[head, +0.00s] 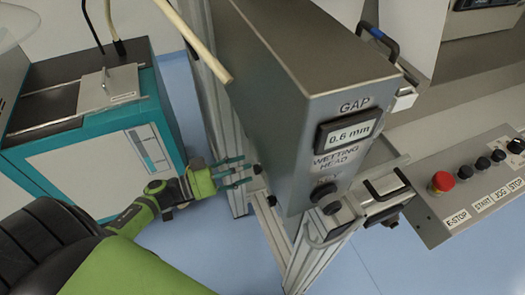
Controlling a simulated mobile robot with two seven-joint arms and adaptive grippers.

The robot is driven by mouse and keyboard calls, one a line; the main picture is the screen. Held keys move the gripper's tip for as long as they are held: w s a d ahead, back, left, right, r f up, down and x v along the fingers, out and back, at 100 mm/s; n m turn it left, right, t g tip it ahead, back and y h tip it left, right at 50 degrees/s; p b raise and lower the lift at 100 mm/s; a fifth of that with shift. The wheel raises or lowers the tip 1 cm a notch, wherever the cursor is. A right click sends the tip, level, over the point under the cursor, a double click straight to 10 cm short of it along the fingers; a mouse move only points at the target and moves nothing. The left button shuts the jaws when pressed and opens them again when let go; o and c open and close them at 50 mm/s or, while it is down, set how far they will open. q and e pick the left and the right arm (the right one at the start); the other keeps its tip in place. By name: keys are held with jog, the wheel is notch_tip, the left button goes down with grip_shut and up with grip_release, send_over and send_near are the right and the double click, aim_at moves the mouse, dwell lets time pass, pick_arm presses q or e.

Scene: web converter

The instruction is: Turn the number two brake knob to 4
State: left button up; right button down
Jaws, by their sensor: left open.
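My left gripper (246,170) is open and empty, its two fingers apart and pointing right. In the picture it sits just left of the metal frame under the grey wetting head box. A dark knob (323,192) shows low on the front face of that box, below the "WETTING HEAD" label. Several small black knobs or buttons (483,163) show on the control panel at the right, beyond the E-stop. I cannot make out any brake label or number scale, so I cannot tell which one is the number two brake knob. My right gripper is not in view.
The wetting head box (300,60) with its "0.6 mm" gap display (350,128) stands between my left gripper and the control panel (460,215). A red E-stop button (442,181) is on the panel. A teal and white cabinet (100,165) stands at left. Blue floor shows below.

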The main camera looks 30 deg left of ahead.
pick_arm(q)
jog(key=shift+x, duration=2.6)
grip_shut()
